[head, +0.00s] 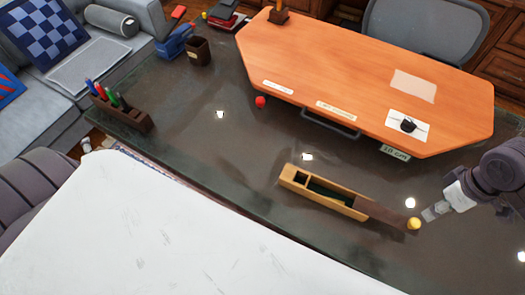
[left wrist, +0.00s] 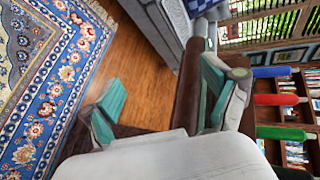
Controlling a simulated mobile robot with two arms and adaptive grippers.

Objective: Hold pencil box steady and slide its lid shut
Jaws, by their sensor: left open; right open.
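The pencil box (head: 292,183) is a long, light wooden box on the dark glass desktop, with its compartments partly uncovered. Its dark brown lid (head: 382,211) sticks out past the box's right end. A yellow knob (head: 414,223) is at the lid's outer end. My right gripper (head: 430,214) is just right of the knob, its fingers small in view; I cannot tell whether they touch it. My left gripper (head: 86,146) is far from the box, by the pen holder at the left. The left wrist view shows its teal-padded fingers (left wrist: 163,103) apart and empty.
The pen holder (head: 122,110) with several pens stands at the desk's left edge. A dark cup (head: 198,52) and blue object (head: 175,41) stand farther back. A small red ball (head: 260,101) lies by the orange board (head: 350,65). Glass around the box is mostly clear.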

